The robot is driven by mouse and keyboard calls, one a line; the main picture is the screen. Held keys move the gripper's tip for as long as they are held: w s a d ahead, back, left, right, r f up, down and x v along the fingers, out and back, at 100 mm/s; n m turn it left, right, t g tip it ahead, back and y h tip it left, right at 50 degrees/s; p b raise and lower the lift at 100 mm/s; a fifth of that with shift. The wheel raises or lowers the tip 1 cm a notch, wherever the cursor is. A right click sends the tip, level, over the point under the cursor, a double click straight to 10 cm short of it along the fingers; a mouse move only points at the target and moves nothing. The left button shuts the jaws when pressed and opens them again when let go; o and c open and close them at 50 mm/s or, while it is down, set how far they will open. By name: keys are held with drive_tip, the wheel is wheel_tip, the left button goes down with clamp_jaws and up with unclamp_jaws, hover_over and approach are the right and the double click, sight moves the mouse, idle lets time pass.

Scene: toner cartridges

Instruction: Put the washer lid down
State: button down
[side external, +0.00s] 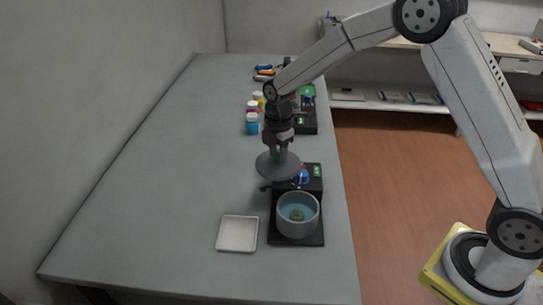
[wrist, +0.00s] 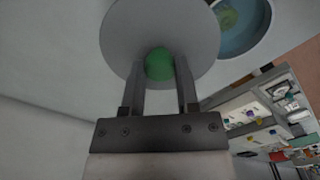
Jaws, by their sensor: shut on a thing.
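The washer lid is a grey disc (side external: 265,168) with a green knob, which shows in the wrist view (wrist: 159,64). My gripper (side external: 278,155) is shut on the knob and holds the lid level above the table, behind and slightly left of the washer. The washer (side external: 298,215) is a round grey-blue tub on a black base, open at the top, with bluish content and a small greenish thing in its middle. Part of the tub also shows at the top right of the wrist view (wrist: 243,22).
A white square tray (side external: 237,233) lies on the table left of the washer. Several small bottles (side external: 252,120) with coloured caps stand farther back, near another black device (side external: 306,122). The left part of the grey table (side external: 160,190) is clear.

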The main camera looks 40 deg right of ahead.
drive_tip(key=shift+w+f, duration=0.1)
drive_tip(key=shift+w, duration=0.05)
drive_tip(key=shift+w+a+f, duration=0.1)
drive_tip(key=shift+w+f, duration=1.4)
drive_tip(key=shift+w, duration=0.7)
drive_tip(key=shift+w+a+f, duration=0.1)
drive_tip(key=shift+w+f, duration=1.45)
drive_tip(key=shift+w, duration=0.65)
drive_tip(key=shift+w+a+f, duration=0.1)
drive_tip(key=shift+w+f, duration=1.4)
drive_tip(key=shift+w, duration=0.7)
drive_tip(key=shift+w+f, duration=0.1)
drive_tip(key=shift+w+f, duration=0.1)
drive_tip(key=shift+f, duration=0.1)
drive_tip(key=shift+w+f, duration=0.1)
drive_tip(key=shift+f, duration=1.5)
